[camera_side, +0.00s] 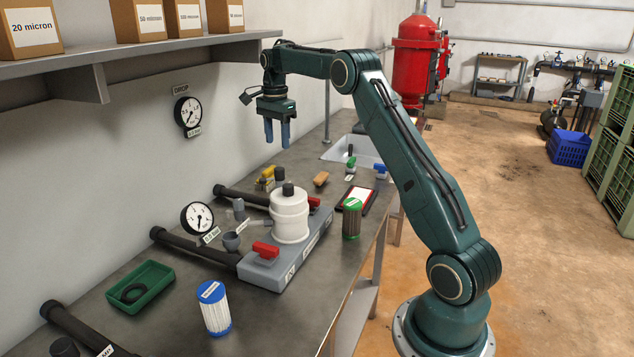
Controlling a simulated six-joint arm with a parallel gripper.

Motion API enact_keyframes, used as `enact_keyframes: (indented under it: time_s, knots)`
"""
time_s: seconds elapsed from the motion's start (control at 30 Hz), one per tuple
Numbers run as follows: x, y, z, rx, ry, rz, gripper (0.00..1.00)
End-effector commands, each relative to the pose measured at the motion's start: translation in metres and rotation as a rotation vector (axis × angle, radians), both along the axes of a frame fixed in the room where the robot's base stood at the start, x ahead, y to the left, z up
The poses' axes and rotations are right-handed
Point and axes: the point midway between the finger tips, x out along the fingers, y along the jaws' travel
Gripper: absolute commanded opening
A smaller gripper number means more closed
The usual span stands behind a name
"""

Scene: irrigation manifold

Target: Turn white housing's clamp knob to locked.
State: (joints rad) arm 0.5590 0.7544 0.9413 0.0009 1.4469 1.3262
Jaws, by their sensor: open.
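The white housing (290,213) stands upright on a grey manifold block (287,262) in the middle of the bench. A dark knob (288,190) sits on top of its lid; I cannot tell from here whether it is locked. Red handles show on the block, one at the front (265,250) and one behind the housing at right (314,202). My gripper (277,137) hangs above and behind the housing, fingers pointing down, open and empty. It is well clear of the knob and touches nothing.
A green tray with a dark ring (141,287), a blue-capped filter (213,307) and a green-topped filter (352,218) stand around the block. Dark pipes (192,246) run on its left. A gauge (197,217) stands near them. A shelf with boxes (130,60) overhangs the bench's left.

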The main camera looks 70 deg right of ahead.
Motion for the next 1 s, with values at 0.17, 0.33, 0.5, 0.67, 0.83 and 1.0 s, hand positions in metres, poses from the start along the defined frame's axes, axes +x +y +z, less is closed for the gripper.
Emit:
enact_keyframes:
  time_s: [0.17,0.33,0.5,0.67,0.83,1.0]
  knots:
    - [0.000,0.000,-0.028,0.002,0.002,0.000,0.49]
    - [0.000,0.000,-0.053,0.002,0.002,0.000,0.49]
    - [0.000,0.000,-0.073,0.000,0.001,0.000,0.49]
    - [0.000,0.000,-0.082,0.000,0.000,0.000,0.49]
    - [0.000,0.000,-0.085,0.000,-0.001,0.000,0.49]
    - [0.000,0.000,-0.086,0.000,-0.001,0.000,0.49]
